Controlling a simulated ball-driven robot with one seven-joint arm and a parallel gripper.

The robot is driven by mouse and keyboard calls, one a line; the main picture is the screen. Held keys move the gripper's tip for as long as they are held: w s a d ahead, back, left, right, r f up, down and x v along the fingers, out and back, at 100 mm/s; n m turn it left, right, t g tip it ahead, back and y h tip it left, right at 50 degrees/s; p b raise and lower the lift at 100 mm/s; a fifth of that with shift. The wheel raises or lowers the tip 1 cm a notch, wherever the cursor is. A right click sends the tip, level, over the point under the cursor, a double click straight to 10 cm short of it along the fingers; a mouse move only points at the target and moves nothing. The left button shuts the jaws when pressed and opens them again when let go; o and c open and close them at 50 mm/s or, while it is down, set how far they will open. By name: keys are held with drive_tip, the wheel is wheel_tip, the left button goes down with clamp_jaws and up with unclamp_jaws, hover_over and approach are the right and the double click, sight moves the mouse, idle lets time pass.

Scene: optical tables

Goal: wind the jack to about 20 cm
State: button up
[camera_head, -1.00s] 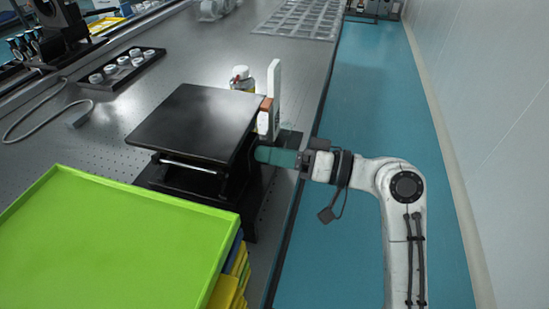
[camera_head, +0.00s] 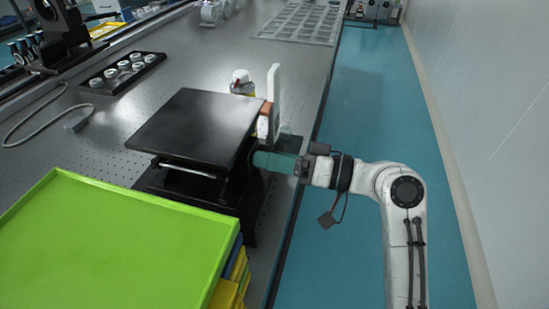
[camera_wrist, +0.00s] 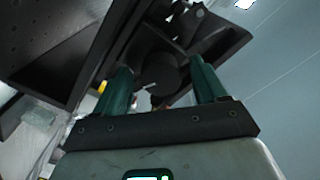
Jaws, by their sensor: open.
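The black jack (camera_head: 200,127) stands on the optical table with its flat top plate raised above its base. My gripper (camera_head: 268,160) is at the jack's right side, its teal fingers pointing left toward it. In the wrist view my gripper (camera_wrist: 162,85) is open, with one finger on each side of a dark round knob (camera_wrist: 160,72) on the jack. I cannot tell whether the fingers touch the knob. The head view hides the knob behind the fingers and jack.
A lime green tray (camera_head: 110,250) lies close in front of the jack. A white upright plate (camera_head: 274,90) and a small bottle (camera_head: 242,84) stand behind it. A black tray (camera_head: 103,86) of white caps is at the back left. The blue floor (camera_head: 365,120) right of the table is clear.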

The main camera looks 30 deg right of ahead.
drive_tip(key=v, duration=1.1)
drive_tip(key=shift+w, duration=0.1)
drive_tip(key=s+a+f+m+g+h+p, duration=0.1)
drive_tip(key=s+a+f+g+h+p, duration=0.15)
drive_tip(key=f, duration=0.55)
drive_tip(key=s+a+f+m+g+h+p, duration=0.1)
drive_tip(key=s+f+g+h+p, duration=0.25)
drive_tip(key=f, duration=0.35)
drive_tip(key=s+d+f+g+h+p, duration=0.1)
drive_tip(key=s+g+h, duration=0.2)
drive_tip(key=s, duration=0.3)
drive_tip(key=s+d+f+g+h+p, duration=0.2)
drive_tip(key=s+h, duration=0.2)
drive_tip(key=s, duration=0.3)
drive_tip(key=shift+d+f+n+g, duration=0.15)
drive_tip(key=shift+f+n+g, duration=0.15)
drive_tip(key=shift+n+g, duration=0.1)
drive_tip(key=shift+p, duration=0.3)
